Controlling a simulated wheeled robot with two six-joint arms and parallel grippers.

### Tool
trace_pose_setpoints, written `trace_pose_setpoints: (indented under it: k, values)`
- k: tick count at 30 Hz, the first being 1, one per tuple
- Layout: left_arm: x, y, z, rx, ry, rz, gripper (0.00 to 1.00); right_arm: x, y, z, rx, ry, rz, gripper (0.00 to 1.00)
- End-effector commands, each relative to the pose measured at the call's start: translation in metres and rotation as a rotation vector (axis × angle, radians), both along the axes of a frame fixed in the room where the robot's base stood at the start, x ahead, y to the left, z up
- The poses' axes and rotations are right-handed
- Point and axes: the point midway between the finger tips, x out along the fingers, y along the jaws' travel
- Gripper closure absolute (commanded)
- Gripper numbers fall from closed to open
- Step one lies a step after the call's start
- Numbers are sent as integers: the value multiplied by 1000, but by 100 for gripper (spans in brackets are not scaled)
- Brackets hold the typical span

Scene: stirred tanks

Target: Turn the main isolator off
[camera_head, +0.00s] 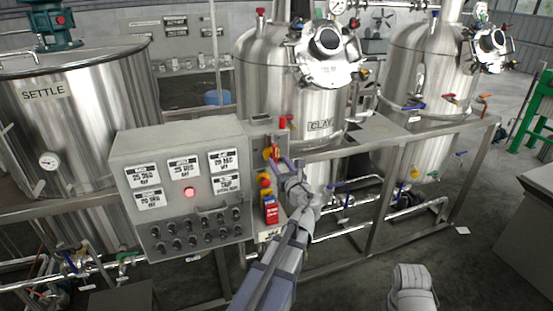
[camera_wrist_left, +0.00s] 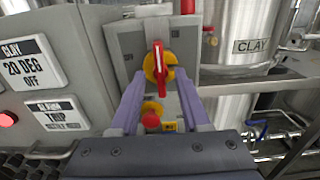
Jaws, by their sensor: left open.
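The main isolator appears to be the red handle on a yellow disc, mounted on a grey box. The isolator handle (camera_wrist_left: 160,72) stands upright in the left wrist view; in the head view the isolator (camera_head: 268,153) is small and partly covered by my gripper. My left gripper (camera_head: 279,163) is open in front of it. In the left wrist view my left gripper (camera_wrist_left: 160,84) has one purple finger on each side, around the handle's lower part. I cannot tell whether the fingers touch it.
A red mushroom button (camera_wrist_left: 151,120) on yellow sits just below the isolator. The grey control panel (camera_head: 128,152), with a lit red lamp (camera_head: 190,191) and several knobs, stands to the left. The CLAY tank (camera_head: 265,95) and frame rails (camera_head: 400,140) are behind and to the right.

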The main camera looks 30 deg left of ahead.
Motion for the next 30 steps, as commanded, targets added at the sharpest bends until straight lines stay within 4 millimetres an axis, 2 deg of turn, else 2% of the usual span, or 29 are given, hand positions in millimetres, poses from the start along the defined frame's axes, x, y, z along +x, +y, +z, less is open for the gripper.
trace_pose_setpoints:
  k: [1, 7, 18, 30]
  values:
    - [7, 7, 0, 0, 0, 3, 54, 0, 0, 0, 0, 0, 0, 50]
    - [18, 21, 0, -1, 0, 1, 54, 0, 0, 0, 0, 0, 0, 50]
    - [19, 24, 0, -2, -1, 1, 54, 0, 0, 0, 0, 0, 0, 50]
    - [19, 24, 0, -2, -1, 1, 99, 0, 0, 0, 0, 0, 0, 50]
